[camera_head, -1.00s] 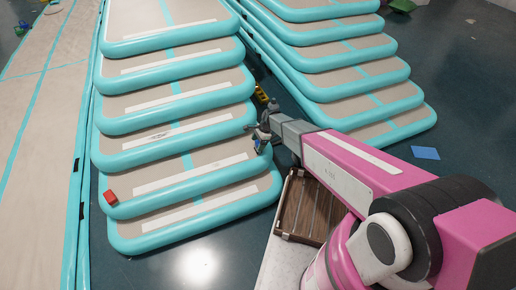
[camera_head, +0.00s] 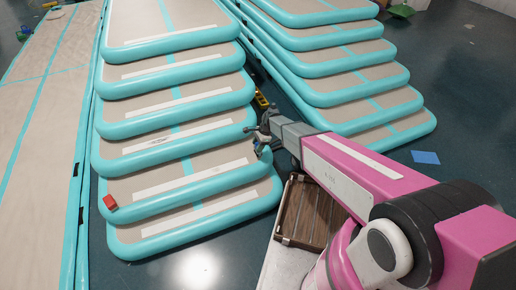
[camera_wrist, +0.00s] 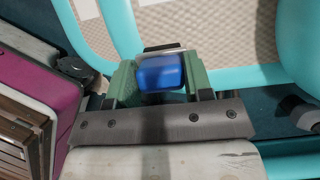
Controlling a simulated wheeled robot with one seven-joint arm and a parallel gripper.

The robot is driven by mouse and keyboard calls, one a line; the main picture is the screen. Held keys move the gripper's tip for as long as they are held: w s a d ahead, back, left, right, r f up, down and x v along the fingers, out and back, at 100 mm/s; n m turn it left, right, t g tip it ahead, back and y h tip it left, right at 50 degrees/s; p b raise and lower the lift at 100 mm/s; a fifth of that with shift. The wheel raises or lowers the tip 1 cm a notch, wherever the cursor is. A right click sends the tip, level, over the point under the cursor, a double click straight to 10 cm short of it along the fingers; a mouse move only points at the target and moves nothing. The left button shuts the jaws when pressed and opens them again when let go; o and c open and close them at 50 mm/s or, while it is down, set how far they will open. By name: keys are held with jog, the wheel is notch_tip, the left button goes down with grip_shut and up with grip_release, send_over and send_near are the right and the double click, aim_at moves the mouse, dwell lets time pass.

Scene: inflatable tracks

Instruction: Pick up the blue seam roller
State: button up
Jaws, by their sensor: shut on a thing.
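The blue seam roller (camera_wrist: 160,73) shows in the wrist view as a rounded blue block between the green fingers of my gripper (camera_wrist: 160,82). My gripper is shut on it, with one finger on each side. Behind it are the turquoise edge and beige top of an inflatable track. In the head view my gripper (camera_head: 260,141) is small, beside the right edge of the left stack of tracks. The roller is hard to make out there.
A stack of inflatable tracks (camera_head: 192,211) stands left of my gripper and another (camera_head: 372,118) to its right. A red block (camera_head: 110,202) lies on the left stack. A brown slatted crate (camera_head: 309,212) is near my base. A yellow thing (camera_head: 261,101) lies between the stacks.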

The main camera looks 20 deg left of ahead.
jog(key=r, duration=0.1)
jog(key=s+r, duration=0.1)
jog(key=shift+r, duration=0.35)
jog(key=s+a+r, duration=0.3)
jog(key=s+r, duration=0.3)
jog(key=s, duration=0.4)
jog(key=shift+a+r, duration=0.15)
jog(key=shift+a, duration=0.2)
